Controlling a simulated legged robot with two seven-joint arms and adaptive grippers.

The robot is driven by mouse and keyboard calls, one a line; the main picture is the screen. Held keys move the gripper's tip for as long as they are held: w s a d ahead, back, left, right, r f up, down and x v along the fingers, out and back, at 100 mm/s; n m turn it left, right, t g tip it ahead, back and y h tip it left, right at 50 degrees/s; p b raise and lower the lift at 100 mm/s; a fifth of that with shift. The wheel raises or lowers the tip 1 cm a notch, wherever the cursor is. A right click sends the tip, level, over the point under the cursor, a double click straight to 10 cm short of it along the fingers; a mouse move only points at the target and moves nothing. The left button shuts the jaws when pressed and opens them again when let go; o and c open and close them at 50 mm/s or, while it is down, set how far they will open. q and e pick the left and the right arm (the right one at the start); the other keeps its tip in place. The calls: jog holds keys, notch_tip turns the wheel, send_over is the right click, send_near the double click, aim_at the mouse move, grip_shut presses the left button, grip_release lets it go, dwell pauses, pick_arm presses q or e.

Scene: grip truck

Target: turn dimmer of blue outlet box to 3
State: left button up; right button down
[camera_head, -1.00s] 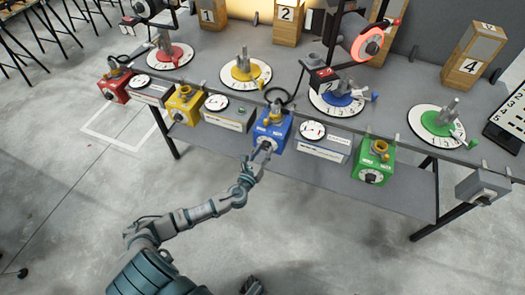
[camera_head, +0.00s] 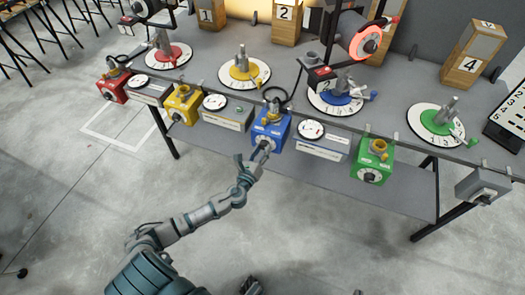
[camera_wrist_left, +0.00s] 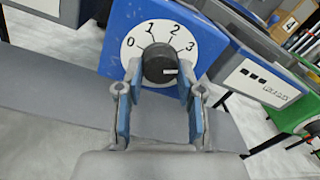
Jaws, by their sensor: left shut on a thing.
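The blue outlet box (camera_head: 270,131) hangs at the front edge of the table. In the left wrist view its blue face (camera_wrist_left: 120,42) carries a white dial plate marked 0 to 3. The black dimmer knob (camera_wrist_left: 159,62) is in the middle, with a white mark on its right lower side, below the 3. My left gripper (camera_wrist_left: 157,84) is shut on the knob, one finger on each side; in the head view it (camera_head: 262,148) reaches the box from below. A dark part that may be my right gripper (camera_head: 250,286) shows at the bottom edge; its fingers are unclear.
Red (camera_head: 112,86), yellow (camera_head: 181,105) and green (camera_head: 371,161) outlet boxes hang along the same edge, with gauge boxes between. The table (camera_head: 205,72) holds coloured discs with levers. The floor in front is clear.

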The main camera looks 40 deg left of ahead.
pick_arm(q)
jog(key=n+b, duration=0.1)
jog(key=n, duration=0.4)
pick_arm(e)
jog(key=shift+w+a+r+t, duration=0.25)
jog(key=shift+w+r+t, duration=0.2)
jog(key=shift+w+r, duration=0.1)
jog(key=shift+w+a+r+t, duration=0.2)
jog(key=shift+w+r+t, duration=0.25)
jog(key=shift+w, duration=0.1)
jog(key=shift+w+y, duration=0.1)
jog(key=shift+y, duration=0.2)
pick_arm(q)
jog(key=shift+n, duration=0.3)
jog(key=o, duration=1.1)
jog(key=shift+c, duration=0.2)
jog(key=shift+o, duration=0.5)
jog(key=shift+w+f, duration=0.1)
pick_arm(e)
jog(key=shift+a, duration=0.15)
pick_arm(q)
jog(key=s+d, duration=0.2)
jog(key=s, duration=0.9)
jog(key=shift+s+f, duration=0.25)
jog(key=shift+s, duration=0.15)
jog(key=shift+d, duration=0.1)
